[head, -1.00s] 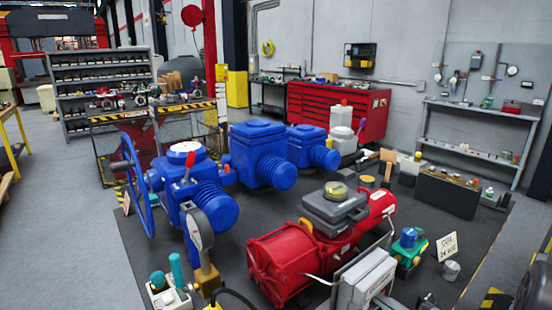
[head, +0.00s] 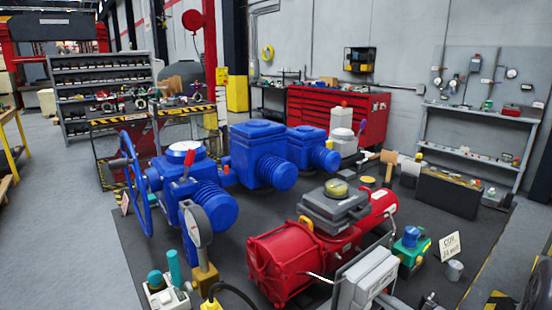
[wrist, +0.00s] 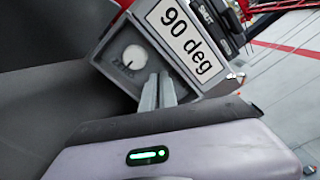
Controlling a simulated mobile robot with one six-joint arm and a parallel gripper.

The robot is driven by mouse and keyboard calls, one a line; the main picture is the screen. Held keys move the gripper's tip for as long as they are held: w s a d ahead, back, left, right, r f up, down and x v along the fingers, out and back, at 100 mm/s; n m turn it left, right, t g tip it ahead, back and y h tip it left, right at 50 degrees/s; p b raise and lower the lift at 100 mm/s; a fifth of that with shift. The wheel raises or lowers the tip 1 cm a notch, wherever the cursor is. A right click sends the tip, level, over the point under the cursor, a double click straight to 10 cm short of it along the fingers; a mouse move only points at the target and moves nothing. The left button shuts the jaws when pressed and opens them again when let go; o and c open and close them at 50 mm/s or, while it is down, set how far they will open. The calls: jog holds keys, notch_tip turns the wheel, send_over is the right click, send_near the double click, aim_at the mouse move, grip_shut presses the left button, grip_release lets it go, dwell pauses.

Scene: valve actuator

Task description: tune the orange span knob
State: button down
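In the wrist view a grey box (wrist: 118,88) shows its dark front panel, tilted in the picture. A round white knob (wrist: 134,58) sits on the panel with a "ZERO" label under it. A white "90 deg" plate (wrist: 186,38) is along the box's upper right side. My gripper (wrist: 159,77) is in front of the panel, right of and below the white knob, with its two grey fingers close together. No orange knob shows; the fingers cover part of the panel. I cannot tell whether the fingertips touch the panel.
In the head view a red actuator (head: 300,262) stands on a dark mat, with a light grey box (head: 368,280) in front. Blue valve actuators (head: 262,150) and a handwheel (head: 138,185) stand to the left. A green device (head: 412,245) and a small sign (head: 451,246) are at the right.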

dwell(0.4)
jog(key=shift+s, duration=0.1)
jog(key=shift+s+r, duration=0.1)
jog(key=shift+s, duration=0.1)
jog(key=b+v, duration=0.1)
jog(key=v, duration=0.4)
jog(key=shift+s+d, duration=0.1)
jog(key=shift+s, duration=0.15)
